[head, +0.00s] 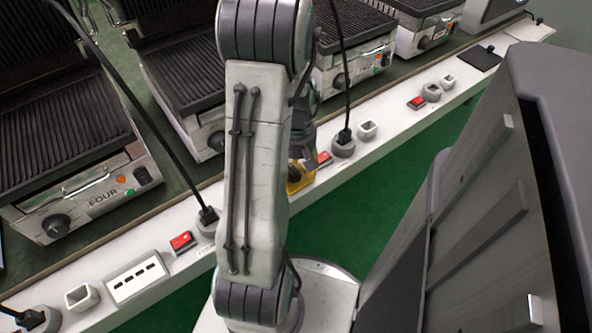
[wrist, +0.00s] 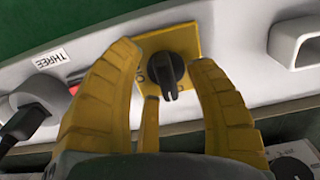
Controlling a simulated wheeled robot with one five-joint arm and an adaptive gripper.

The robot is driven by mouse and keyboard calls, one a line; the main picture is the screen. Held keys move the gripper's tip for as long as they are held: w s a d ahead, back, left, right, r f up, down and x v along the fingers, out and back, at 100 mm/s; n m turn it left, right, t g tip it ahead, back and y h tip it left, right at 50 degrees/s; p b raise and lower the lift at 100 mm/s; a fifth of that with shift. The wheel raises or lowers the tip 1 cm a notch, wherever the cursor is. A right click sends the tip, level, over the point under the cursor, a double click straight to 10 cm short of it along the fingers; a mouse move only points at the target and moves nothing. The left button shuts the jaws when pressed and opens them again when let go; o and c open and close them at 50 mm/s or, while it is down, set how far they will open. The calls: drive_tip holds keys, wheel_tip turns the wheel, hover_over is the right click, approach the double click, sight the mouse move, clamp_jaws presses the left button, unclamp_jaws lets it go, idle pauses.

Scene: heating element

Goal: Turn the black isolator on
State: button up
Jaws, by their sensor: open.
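The black isolator knob (wrist: 163,74) sits on a square yellow plate (wrist: 186,38) on the white rail, in the upper middle of the wrist view. Its handle points toward the bottom of that view. A mark, partly covered, shows on the plate left of the knob. My gripper (wrist: 166,62) is open, its yellow fingers spread on both sides of the knob and a third finger below it. I cannot tell whether any finger touches it. In the head view the yellow plate (head: 301,182) shows only partly behind my arm.
The white rail (head: 385,140) also carries red switches (head: 182,241), sockets with black plugs (head: 343,144) and grey square housings (head: 82,297). A label "THREE" (wrist: 50,59) lies left of the plate. Ribbed grills (head: 75,150) stand behind the rail, their cables hanging across. Green floor lies in front.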

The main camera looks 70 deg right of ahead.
drive_tip(key=shift+f, duration=0.2)
drive_tip(key=shift+o, duration=0.2)
clamp_jaws()
idle(0.4)
